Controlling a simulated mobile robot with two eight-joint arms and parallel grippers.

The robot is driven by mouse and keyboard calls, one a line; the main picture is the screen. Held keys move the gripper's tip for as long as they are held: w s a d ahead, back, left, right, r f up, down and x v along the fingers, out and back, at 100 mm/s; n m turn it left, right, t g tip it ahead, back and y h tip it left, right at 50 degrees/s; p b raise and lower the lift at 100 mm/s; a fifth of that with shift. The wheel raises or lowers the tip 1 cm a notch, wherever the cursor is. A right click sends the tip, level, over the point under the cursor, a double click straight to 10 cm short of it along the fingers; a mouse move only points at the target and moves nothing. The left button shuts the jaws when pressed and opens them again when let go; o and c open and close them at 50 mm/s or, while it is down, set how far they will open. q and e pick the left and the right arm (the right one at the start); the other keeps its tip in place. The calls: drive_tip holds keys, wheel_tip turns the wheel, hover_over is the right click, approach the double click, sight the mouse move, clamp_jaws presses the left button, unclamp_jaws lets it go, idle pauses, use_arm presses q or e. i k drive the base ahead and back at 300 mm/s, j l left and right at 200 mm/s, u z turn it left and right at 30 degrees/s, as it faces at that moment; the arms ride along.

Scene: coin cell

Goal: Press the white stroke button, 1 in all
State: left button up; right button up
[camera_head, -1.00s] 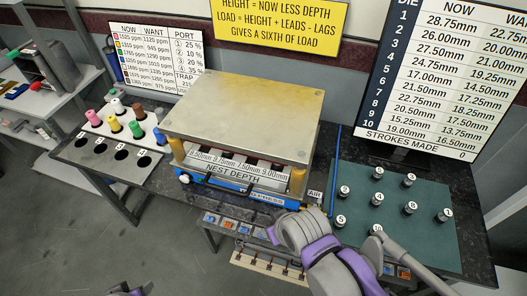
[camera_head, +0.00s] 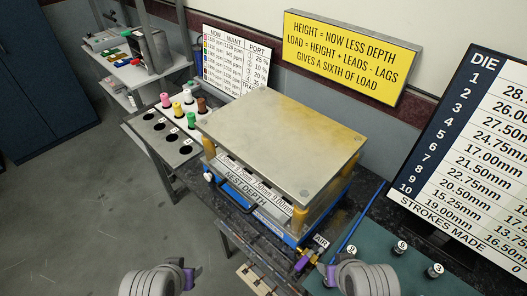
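The press (camera_head: 275,150) with its large metal top plate stands on the dark bench. A small white round part (camera_head: 208,177) is on its front left corner; I cannot tell for sure that it is the stroke button. The label NEST DEPTH (camera_head: 245,189) is on the press front. My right gripper (camera_head: 305,261) is at the front right corner of the press, just below the AIR label (camera_head: 321,241); its fingers are too small to read. My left gripper (camera_head: 188,277) is low in front of the bench, apart from the press, and its fingers do not show clearly.
A tray (camera_head: 165,133) with coloured plugs and dark holes is left of the press. Numbered dies stand on a green mat (camera_head: 380,272) at right, with a blue rod (camera_head: 357,215) beside it. The DIE board (camera_head: 480,150) reads STROKES MADE 0. Open floor lies at left.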

sight(209, 177)
drive_tip(key=l, duration=0.3)
drive_tip(key=k+z, duration=0.35)
drive_tip(key=k, duration=0.15)
drive_tip(key=j+z, duration=0.2)
drive_tip(key=z, duration=0.25)
drive_tip(key=i+j+z, duration=0.1)
drive_tip(key=j+z, duration=0.15)
drive_tip(key=z, duration=0.15)
drive_tip(key=j+z, duration=0.2)
drive_tip(key=z, duration=0.25)
drive_tip(key=j+z, duration=0.2)
drive_tip(key=j, duration=0.15)
drive_tip(key=k+j+z, duration=0.2)
drive_tip(key=j, duration=0.15)
drive_tip(key=k+j+z, duration=0.15)
drive_tip(key=j, duration=0.15)
drive_tip(key=k+j+z, duration=0.1)
drive_tip(key=j, duration=0.25)
drive_tip(key=k+j+z, duration=0.1)
drive_tip(key=j, duration=0.25)
drive_tip(key=k+j+z, duration=0.1)
drive_tip(key=j, duration=0.25)
drive_tip(key=k+j, duration=0.3)
drive_tip(key=j, duration=0.15)
drive_tip(key=k+j, duration=0.25)
drive_tip(key=j, duration=0.2)
drive_tip(key=k+j, duration=0.3)
drive_tip(key=j, duration=0.15)
